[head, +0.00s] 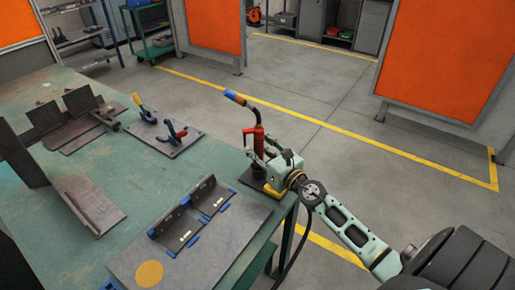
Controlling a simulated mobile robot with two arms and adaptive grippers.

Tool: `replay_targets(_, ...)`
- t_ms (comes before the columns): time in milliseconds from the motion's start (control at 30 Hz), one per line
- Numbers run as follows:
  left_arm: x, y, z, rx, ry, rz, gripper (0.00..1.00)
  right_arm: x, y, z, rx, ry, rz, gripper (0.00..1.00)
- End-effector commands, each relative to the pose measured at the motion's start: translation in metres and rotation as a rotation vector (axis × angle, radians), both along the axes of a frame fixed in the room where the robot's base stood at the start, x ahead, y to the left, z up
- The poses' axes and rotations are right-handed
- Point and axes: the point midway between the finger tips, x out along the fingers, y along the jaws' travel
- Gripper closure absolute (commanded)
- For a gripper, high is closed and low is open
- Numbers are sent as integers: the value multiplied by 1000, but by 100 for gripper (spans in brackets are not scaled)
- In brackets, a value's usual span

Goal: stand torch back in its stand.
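The torch (258,139) has a red handle and a dark curved neck, with a blue and orange tip pointing up and to the left. It is upright at the green table's right edge. Its lower end meets the dark stand (251,180), partly hidden by my gripper, and I cannot tell how deep it sits. My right gripper (262,160) reaches in from the right, its fingers close around the lower part of the torch, and looks shut on it. My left gripper is not in view.
The green table (120,255) carries a plate with an angle bracket (190,215), a plate with toggle clamps (165,135) and steel pieces (75,115). A dark cable (290,245) hangs at the table's edge. Orange screens (450,55) stand behind open floor.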

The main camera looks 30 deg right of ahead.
Motion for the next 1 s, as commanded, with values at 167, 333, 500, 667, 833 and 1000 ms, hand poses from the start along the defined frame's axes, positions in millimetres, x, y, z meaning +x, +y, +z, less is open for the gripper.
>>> replay_targets(167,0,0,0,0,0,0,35,0,0,-1,0,2,0,53)
replay_targets(333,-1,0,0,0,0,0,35,-1,1,-4,1,6,1,53)
replay_targets(500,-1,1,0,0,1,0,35,-10,0,-4,2,7,2,53)
replay_targets(667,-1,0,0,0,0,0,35,-35,-1,-3,3,6,1,53)
replay_targets(833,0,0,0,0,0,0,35,-72,-4,-3,7,6,-1,53)
replay_targets(1000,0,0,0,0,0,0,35,-102,-7,-2,5,4,-1,53)
